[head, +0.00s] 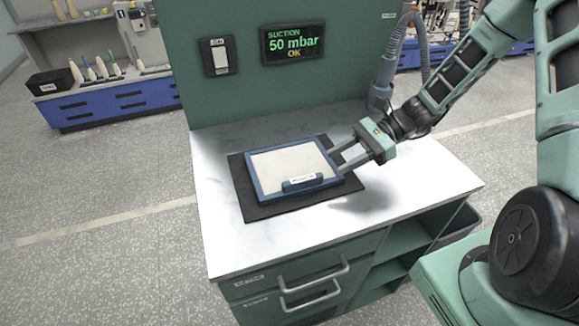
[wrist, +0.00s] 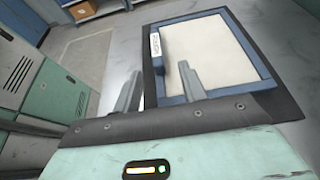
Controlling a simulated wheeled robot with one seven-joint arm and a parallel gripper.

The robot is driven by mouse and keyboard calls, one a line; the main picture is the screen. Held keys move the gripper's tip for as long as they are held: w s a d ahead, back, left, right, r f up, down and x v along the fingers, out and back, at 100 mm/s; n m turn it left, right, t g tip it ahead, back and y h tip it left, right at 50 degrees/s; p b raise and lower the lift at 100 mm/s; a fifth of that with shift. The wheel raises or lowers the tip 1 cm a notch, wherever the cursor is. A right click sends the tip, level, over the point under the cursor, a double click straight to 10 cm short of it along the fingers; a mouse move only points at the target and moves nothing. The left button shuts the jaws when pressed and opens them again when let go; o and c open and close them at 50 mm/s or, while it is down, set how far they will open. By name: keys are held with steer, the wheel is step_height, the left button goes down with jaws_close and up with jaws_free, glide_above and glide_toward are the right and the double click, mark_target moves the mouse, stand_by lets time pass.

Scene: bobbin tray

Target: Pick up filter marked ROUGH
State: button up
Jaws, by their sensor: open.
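A flat filter panel with a blue frame and off-white face (head: 285,163) lies on a black mat (head: 245,195) on the white worktop. My gripper (head: 335,160) is open and empty at the filter's right side. In the wrist view, the gripper (wrist: 158,85) has its two fingers apart, one over the filter (wrist: 215,50) near the labelled tab and one outside its edge. I cannot tell whether either finger touches it.
A green back panel (head: 350,80) stands behind the worktop (head: 415,175), with a switch (head: 215,56) and a display (head: 293,41) reading "SUCTION 50 mbar OK". A grey hose (head: 384,75) hangs at the right. Drawers with handles (head: 315,282) are below. The worktop around the mat is clear.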

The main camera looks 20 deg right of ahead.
mark_target(307, 178)
steer(key=x, duration=0.5)
steer(key=shift+a+p, duration=0.2)
steer(key=shift+p, duration=0.15)
steer(key=x, duration=0.1)
steer(key=p+x, duration=0.1)
steer(key=x, duration=0.2)
steer(key=shift+s+a+r, duration=0.15)
steer(key=shift+s+a, duration=0.15)
steer(key=shift+a, duration=0.15)
steer(key=shift+a+f, duration=0.25)
steer(key=shift+a, duration=0.1)
jaws_close()
